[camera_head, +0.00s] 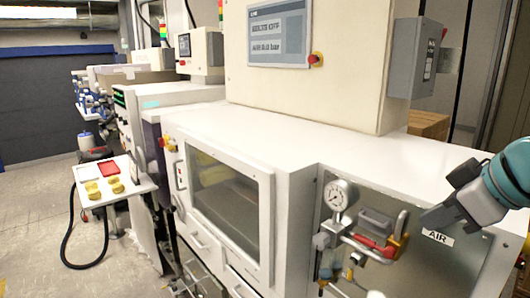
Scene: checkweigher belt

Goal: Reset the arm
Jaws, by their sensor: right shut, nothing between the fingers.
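My right arm comes in from the right edge, teal with a dark grey wrist. My right gripper (432,218) is shut and empty, pointing left and down in front of the machine's metal air panel (455,268), just above its AIR label. A round pressure gauge (338,195) and a red valve handle (372,246) sit on this panel to the left of the gripper. I cannot tell whether the gripper touches the panel. My left gripper is not in view.
The white machine (265,135) with a glass door (230,205) fills the middle. A control cabinet with a screen (279,35) stands on top, with a grey box (414,57) on its side. At the left, a small table (110,202) holds yellow items and a red tray; open floor lies beyond.

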